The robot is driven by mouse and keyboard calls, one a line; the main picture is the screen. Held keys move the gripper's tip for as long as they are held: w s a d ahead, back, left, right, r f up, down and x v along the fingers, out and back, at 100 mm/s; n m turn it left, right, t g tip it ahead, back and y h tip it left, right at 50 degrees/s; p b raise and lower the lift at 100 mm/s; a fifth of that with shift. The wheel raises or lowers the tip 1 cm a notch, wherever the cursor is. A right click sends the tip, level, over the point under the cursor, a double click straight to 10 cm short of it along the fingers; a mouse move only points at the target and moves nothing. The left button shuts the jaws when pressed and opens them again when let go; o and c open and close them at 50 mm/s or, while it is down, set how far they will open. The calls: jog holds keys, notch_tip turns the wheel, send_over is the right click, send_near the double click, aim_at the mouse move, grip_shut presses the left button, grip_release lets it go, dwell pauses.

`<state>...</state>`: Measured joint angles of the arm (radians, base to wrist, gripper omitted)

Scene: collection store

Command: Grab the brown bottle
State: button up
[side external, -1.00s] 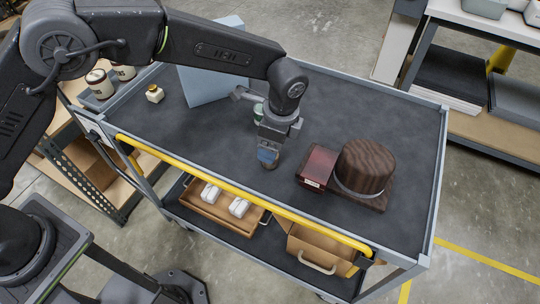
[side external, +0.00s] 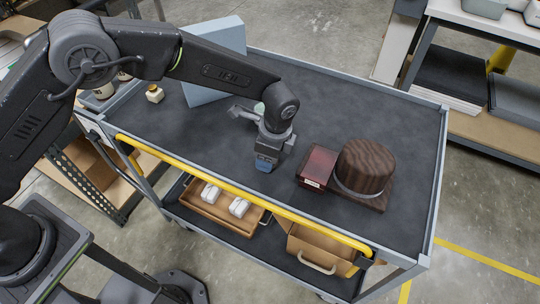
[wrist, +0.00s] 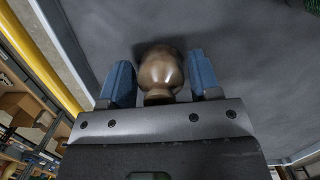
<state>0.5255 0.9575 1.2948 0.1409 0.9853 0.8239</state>
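The brown bottle (wrist: 161,72) is a rounded, glossy body with a narrower neck end toward me in the wrist view. It sits between the two blue fingers of my gripper (wrist: 161,82), with a gap showing on each side. In the side external view my gripper (side external: 265,166) points down low over the dark cart top, left of the dark red box. The bottle is hidden behind the gripper there.
The dark red box (side external: 317,167) and a brown ribbed round object (side external: 365,166) on a wooden base stand right of my gripper. A pale blue panel (side external: 207,88) and a small yellowish jar (side external: 155,94) are at the left. The cart's right rear is clear.

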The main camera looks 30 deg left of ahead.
jog(key=c, duration=0.7)
jog(key=shift+r, duration=0.1)
